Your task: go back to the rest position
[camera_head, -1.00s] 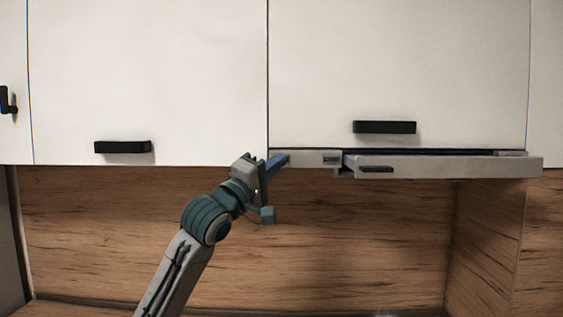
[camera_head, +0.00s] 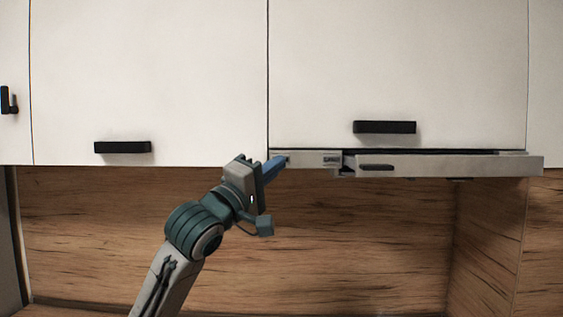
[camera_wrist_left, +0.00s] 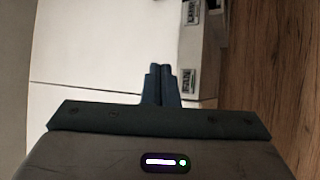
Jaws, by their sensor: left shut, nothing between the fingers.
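My left gripper (camera_head: 276,166) is in the head view, just below the cabinet doors and close to the left end of the range hood. Its blue fingers are closed together with nothing between them. The closed fingers also show in the left wrist view (camera_wrist_left: 161,84), pointing toward the cabinet fronts. The range hood (camera_head: 450,166) is a slim grey unit under the right cabinet, with a front panel that sticks out. From the head view I cannot tell whether the fingertips touch the hood's left end. My right gripper is not in view.
White cabinet doors with black handles fill the upper part: a left door (camera_head: 150,80) and a right door (camera_head: 400,60). The oak splashback (camera_head: 330,240) is behind and below. The space under the hood looks clear.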

